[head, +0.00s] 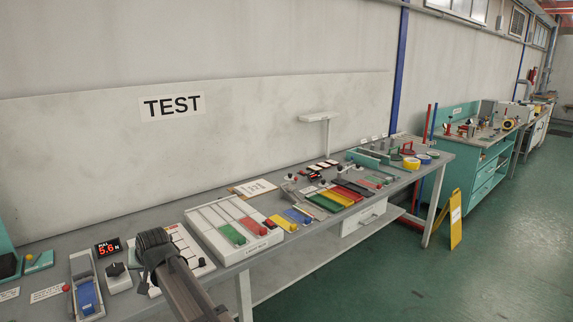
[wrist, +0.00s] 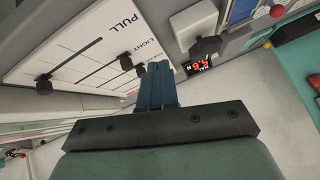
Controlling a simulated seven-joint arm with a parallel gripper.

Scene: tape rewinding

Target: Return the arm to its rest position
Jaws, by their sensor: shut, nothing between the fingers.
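My gripper (wrist: 156,70) shows in the wrist view, with its two blue fingers pressed together and nothing between them. The fingers point toward the bench beside a white panel (wrist: 75,50) marked PULL and LIGHT. The panel carries black knobs on slots. I cannot tell the exact gap between the fingertips and the panel. In the head view, part of my dark arm stands over the near edge of the bench at lower centre. My fingers cannot be made out there.
The long grey bench (head: 150,215) holds a red digital display (head: 108,246), a knob box (head: 118,278), a tray with a blue block (head: 87,298) and a slider board (head: 205,238). A yellow floor sign (head: 455,218) stands past the bench's far end. Green floor lies open at right.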

